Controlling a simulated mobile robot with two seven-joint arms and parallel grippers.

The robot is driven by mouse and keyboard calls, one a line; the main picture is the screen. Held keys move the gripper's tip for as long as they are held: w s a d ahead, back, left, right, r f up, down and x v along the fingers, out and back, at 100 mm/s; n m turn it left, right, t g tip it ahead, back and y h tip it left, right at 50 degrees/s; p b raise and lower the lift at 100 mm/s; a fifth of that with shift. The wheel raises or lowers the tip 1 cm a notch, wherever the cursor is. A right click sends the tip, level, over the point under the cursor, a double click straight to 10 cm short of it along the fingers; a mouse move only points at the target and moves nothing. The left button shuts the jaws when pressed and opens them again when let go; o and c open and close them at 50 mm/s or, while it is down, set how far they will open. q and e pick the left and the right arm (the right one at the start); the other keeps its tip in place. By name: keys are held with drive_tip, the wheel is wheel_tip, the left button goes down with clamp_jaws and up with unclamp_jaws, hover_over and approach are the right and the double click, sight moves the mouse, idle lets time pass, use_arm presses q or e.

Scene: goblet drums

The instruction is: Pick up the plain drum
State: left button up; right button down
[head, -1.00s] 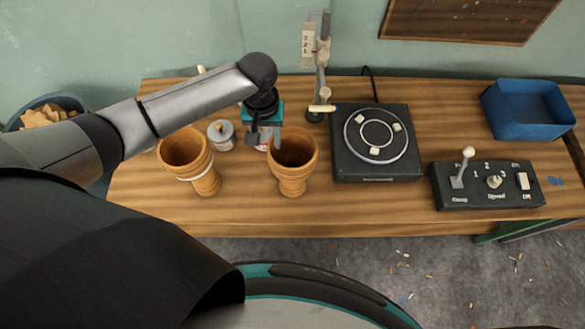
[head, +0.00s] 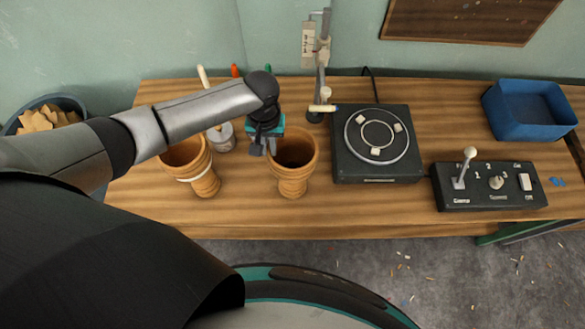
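The plain drum (head: 293,181) is a tan goblet drum with no band. It stands upright on the workbench with its dark open mouth up. My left gripper (head: 265,149) points down at the left edge of this drum's mouth. Its fingers are small and partly overlap the rim, so I cannot tell whether they grip it or are just beside it. A second drum (head: 204,185) with a pale band stands to the left, partly behind my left arm. My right gripper is not in view.
A black turntable unit (head: 376,170) stands right of the plain drum, with an upright stand (head: 321,60) behind. A control box (head: 488,198) and blue bin (head: 527,110) are farther right. A jar with brushes (head: 221,139) is between the drums, farther back. The bench front (head: 350,215) is clear.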

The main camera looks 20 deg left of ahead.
use_arm(q)
clamp_jaws()
drive_tip(key=shift+d, duration=0.1)
idle(0.8)
drive_tip(key=shift+w+r, duration=0.1)
drive_tip(key=shift+r, duration=0.05)
